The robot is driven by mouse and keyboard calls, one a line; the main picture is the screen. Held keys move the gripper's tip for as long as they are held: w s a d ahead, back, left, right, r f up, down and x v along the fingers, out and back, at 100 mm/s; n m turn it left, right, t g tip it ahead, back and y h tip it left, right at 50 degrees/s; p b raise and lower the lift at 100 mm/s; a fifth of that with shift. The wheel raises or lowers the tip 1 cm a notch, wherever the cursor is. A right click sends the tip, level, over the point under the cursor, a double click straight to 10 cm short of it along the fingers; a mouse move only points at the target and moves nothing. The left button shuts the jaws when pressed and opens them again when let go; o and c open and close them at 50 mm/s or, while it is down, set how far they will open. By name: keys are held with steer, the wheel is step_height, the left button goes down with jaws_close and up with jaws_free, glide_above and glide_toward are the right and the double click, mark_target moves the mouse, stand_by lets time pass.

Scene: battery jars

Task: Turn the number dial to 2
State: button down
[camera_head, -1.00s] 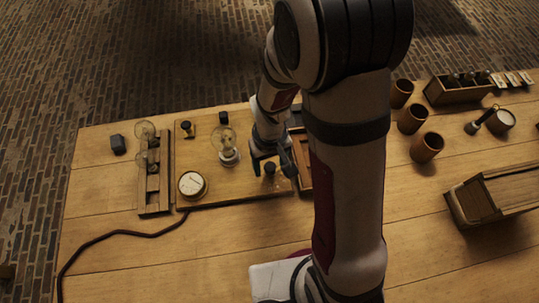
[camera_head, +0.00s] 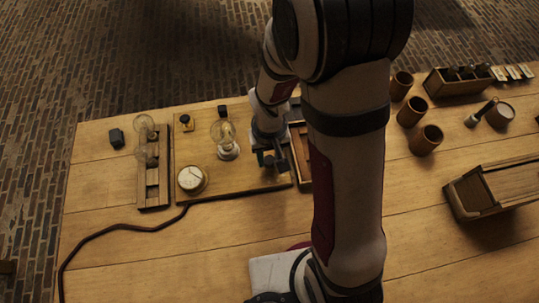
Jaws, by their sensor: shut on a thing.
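The number dial seems to be the dark knob (camera_head: 269,161) at the right front of the wooden board (camera_head: 210,191); its numbers are too small to read. My gripper (camera_head: 271,161) reaches down at that knob and is shut on it, with the fingers hiding most of it. A round white-faced meter (camera_head: 191,179) sits at the board's left front. A clear bulb (camera_head: 226,139) stands on a white base in the middle of the board. Which way the dial points cannot be told.
A wooden rack (camera_head: 154,187) with glass bulbs stands left of the board. A small dark block (camera_head: 116,138) lies farther left. A wooden tray (camera_head: 301,158) is close right of my gripper, partly hidden by my arm. Brown cups (camera_head: 426,140) stand farther right. The front table is mostly clear.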

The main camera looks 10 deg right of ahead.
mark_target(269, 160)
steer(key=m, duration=0.5)
steer(key=shift+m, duration=2.4)
steer(key=c, duration=0.5)
jaws_free()
step_height(269, 160, up, 16)
steer(key=s+n, duration=0.1)
steer(key=s, duration=0.4)
steer(key=s+r+n+y, duration=0.1)
steer(key=s, duration=0.4)
steer(key=s+n, duration=0.1)
steer(key=s, duration=0.4)
steer(key=shift+s+d+r+n+y, duration=0.25)
steer(key=shift+s+d+n+y, duration=0.1)
steer(key=shift+n+y, duration=0.05)
